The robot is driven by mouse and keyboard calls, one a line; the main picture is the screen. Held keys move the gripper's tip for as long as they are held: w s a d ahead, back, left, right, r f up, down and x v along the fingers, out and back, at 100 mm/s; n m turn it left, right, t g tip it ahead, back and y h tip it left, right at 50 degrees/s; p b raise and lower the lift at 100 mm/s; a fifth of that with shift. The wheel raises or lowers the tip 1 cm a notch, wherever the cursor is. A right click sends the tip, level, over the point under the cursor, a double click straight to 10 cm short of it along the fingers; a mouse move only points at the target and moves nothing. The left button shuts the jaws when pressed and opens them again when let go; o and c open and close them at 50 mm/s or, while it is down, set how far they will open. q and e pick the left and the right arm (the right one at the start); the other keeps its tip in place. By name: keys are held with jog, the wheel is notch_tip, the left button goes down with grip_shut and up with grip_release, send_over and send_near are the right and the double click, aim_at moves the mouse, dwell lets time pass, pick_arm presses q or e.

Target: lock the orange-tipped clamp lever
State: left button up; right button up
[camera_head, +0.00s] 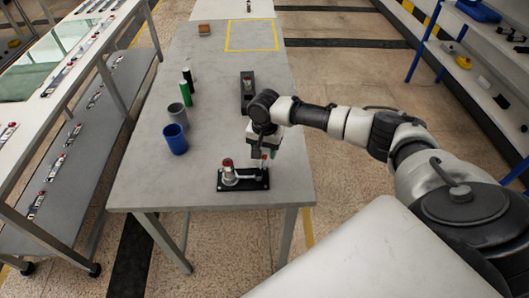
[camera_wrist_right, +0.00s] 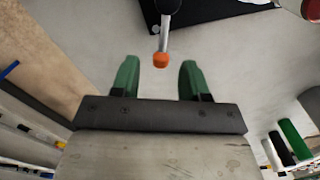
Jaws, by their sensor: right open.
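The clamp stands on a black base plate (camera_head: 232,184) near the front end of the grey table, with a red-topped part (camera_head: 228,163) on its left. Its lever with the orange tip (camera_wrist_right: 161,60) shows in the right wrist view, the metal rod running up to the black base. My right gripper (camera_head: 262,156) is above the right end of the clamp. In the right wrist view its green fingers (camera_wrist_right: 160,72) are apart, with the orange tip between them near the fingertip ends. I cannot tell whether they touch it. My left gripper is not in view.
A blue cup (camera_head: 175,139), a grey cup (camera_head: 178,115) and green and black bottles (camera_head: 186,95) stand left of my right arm. A second dark fixture (camera_head: 247,88) lies behind the gripper.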

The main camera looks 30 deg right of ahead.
jog(key=shift+f, duration=0.95)
jog(key=shift+c, duration=0.3)
grip_shut()
jog(key=shift+w+a+r+n+p, duration=0.1)
jog(key=shift+a+r+n+p, duration=0.25)
jog(key=shift+p, duration=0.45)
jog(key=shift+w+f+n+p, duration=0.1)
jog(key=shift+w+n+p, duration=0.05)
jog(key=shift+n+p, duration=0.2)
jog(key=shift+w+a+f+n, duration=0.1)
jog(key=shift+w+f+n, duration=0.05)
jog(key=shift+n, duration=0.25)
